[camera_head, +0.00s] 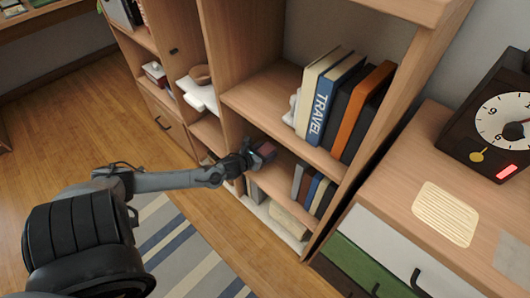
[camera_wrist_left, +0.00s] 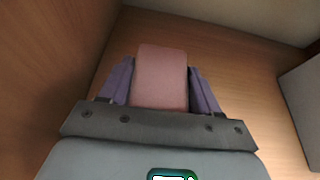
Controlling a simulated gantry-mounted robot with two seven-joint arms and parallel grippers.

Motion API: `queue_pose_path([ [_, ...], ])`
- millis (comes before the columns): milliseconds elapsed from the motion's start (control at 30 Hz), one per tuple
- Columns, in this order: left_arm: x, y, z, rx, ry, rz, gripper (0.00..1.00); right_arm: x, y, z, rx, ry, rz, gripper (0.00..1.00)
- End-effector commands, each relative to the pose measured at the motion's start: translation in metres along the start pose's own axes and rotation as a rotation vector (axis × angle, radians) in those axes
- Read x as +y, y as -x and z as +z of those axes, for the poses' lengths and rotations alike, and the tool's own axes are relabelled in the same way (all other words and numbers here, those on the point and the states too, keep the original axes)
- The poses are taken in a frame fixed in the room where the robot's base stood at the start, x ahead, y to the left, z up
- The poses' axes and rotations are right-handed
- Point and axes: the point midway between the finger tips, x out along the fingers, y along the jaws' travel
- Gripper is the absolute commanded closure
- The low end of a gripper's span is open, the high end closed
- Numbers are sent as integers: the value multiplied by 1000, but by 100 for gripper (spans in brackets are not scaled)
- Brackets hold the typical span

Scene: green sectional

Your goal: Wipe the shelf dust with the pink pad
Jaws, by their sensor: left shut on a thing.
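The pink pad (camera_wrist_left: 161,78) is between the two purple fingers of my left gripper (camera_wrist_left: 161,88) in the left wrist view, and the fingers are shut on it. In the head view my left gripper (camera_head: 254,157) reaches into a lower compartment of the wooden bookcase, with the pad (camera_head: 266,150) at its tip. The wooden shelf (camera_wrist_left: 240,75) surface lies beyond the pad in the wrist view. Whether the pad touches the shelf I cannot tell. No dust can be made out. My right gripper is not in view.
Books (camera_head: 322,98) stand on the shelf above, and more books (camera_head: 314,190) stand right of the gripper. A wooden side wall is close on the left in the wrist view. A clock (camera_head: 497,120) stands on the cabinet at right.

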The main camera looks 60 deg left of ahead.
Motion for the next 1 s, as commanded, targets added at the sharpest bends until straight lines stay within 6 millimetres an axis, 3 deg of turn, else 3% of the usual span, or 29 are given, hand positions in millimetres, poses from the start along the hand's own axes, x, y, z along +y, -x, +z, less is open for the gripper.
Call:
queue_pose_path([
  [100,2,-2,1,0,0,2,72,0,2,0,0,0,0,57],
  [233,0,8,25,-1,-4,-1,72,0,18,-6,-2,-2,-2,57],
  [800,-2,25,69,1,-2,-3,72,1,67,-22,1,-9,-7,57],
  [1000,-3,28,76,1,-2,-4,72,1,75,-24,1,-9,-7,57],
])
